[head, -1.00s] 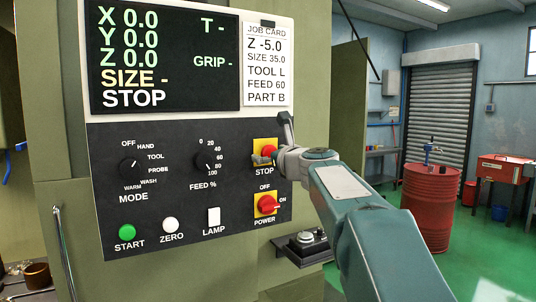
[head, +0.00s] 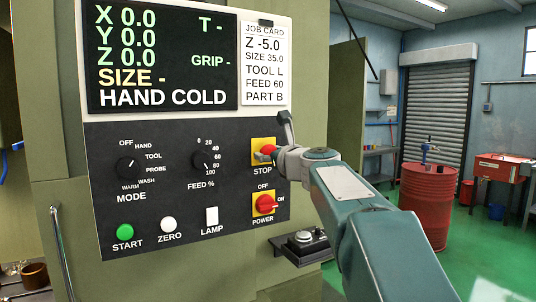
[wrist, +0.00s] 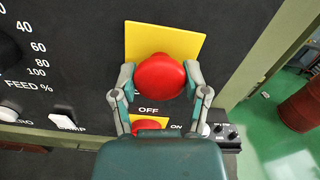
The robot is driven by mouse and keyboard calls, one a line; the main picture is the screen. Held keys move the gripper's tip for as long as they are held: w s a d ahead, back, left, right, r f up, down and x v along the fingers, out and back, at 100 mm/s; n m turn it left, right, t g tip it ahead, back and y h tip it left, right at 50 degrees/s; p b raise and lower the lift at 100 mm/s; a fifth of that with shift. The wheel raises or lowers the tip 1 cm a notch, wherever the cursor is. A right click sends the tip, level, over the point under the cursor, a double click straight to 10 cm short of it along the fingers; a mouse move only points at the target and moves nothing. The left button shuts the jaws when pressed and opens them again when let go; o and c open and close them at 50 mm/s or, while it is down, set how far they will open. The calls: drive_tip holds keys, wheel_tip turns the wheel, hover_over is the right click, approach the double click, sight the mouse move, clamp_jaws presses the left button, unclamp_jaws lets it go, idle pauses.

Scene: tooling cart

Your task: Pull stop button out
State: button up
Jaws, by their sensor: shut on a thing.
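The red stop button (wrist: 160,77) sits on its yellow plate (wrist: 188,41) on the machine's black control panel. In the wrist view my gripper (wrist: 160,83) has one finger on each side of the button and is shut on it. In the head view the stop button (head: 267,149) shows above the word STOP, and my gripper (head: 272,155) covers part of it from the right. The display (head: 160,55) reads HAND COLD in its bottom line.
The red power switch (head: 265,204) is just below. The mode knob (head: 127,167), feed knob (head: 207,160), green start button (head: 125,232), white zero button (head: 168,224) and lamp switch (head: 212,216) lie to the left. A small shelf (head: 303,248) juts out at lower right.

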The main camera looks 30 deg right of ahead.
drive_tip(key=o, duration=1.2)
drive_tip(key=shift+o, duration=0.2)
drive_tip(key=s, duration=1.2)
drive_tip(key=shift+d, duration=0.15)
drive_tip(key=shift+f, duration=0.15)
